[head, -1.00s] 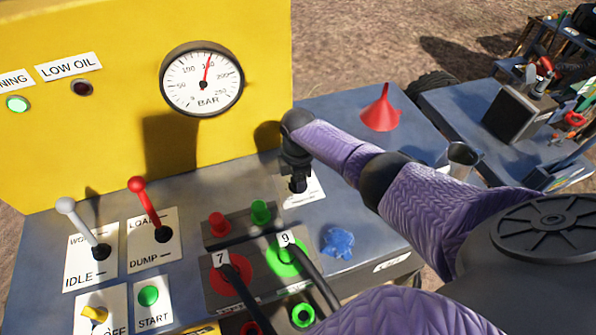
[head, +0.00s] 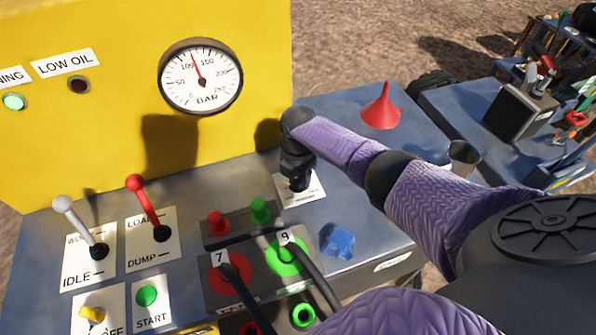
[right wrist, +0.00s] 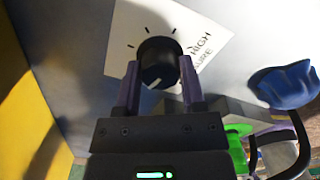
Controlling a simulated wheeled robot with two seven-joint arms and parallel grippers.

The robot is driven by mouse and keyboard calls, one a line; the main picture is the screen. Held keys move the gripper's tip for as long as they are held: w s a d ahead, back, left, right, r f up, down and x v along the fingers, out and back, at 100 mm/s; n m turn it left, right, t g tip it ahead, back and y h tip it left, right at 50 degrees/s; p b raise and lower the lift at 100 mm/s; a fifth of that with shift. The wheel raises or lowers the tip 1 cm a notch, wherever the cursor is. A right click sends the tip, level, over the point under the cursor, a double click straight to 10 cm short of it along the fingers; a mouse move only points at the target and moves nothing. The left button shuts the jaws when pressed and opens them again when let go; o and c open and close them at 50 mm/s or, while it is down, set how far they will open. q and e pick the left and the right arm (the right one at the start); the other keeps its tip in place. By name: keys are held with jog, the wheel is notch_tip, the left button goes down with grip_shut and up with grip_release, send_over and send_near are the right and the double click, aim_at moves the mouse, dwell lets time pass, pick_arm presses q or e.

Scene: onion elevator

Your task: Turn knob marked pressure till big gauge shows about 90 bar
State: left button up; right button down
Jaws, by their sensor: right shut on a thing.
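The big round gauge (head: 200,90), marked BAR, is on the yellow panel. Its red needle points a little left of straight up, between the 100 and 150 marks and nearer 100. The black pressure knob (right wrist: 157,62) sits on a white label in the right wrist view, with a pale pointer line towards its lower edge. My right gripper (head: 298,184) reaches down to it from above. In the right wrist view the fingers (right wrist: 159,80) are on either side of the knob, shut on it. In the head view the gripper mostly hides the knob. My left gripper is not in view.
A hose block with hoses 7 (head: 220,259) and 9 (head: 284,237) stands left and in front of the knob. A blue crumpled thing (head: 337,241) lies right of it. A red lever (head: 147,202), grey lever (head: 80,225) and red funnel (head: 381,108) stand farther off.

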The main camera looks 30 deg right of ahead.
aim_at(298, 177)
jog(key=shift+w+r, duration=0.1)
jog(key=shift+r, duration=0.05)
jog(key=shift+c, duration=1)
grip_release()
notch_tip(298, 177, up, 9)
jog(key=p, duration=0.4)
jog(key=shift+r, duration=0.4)
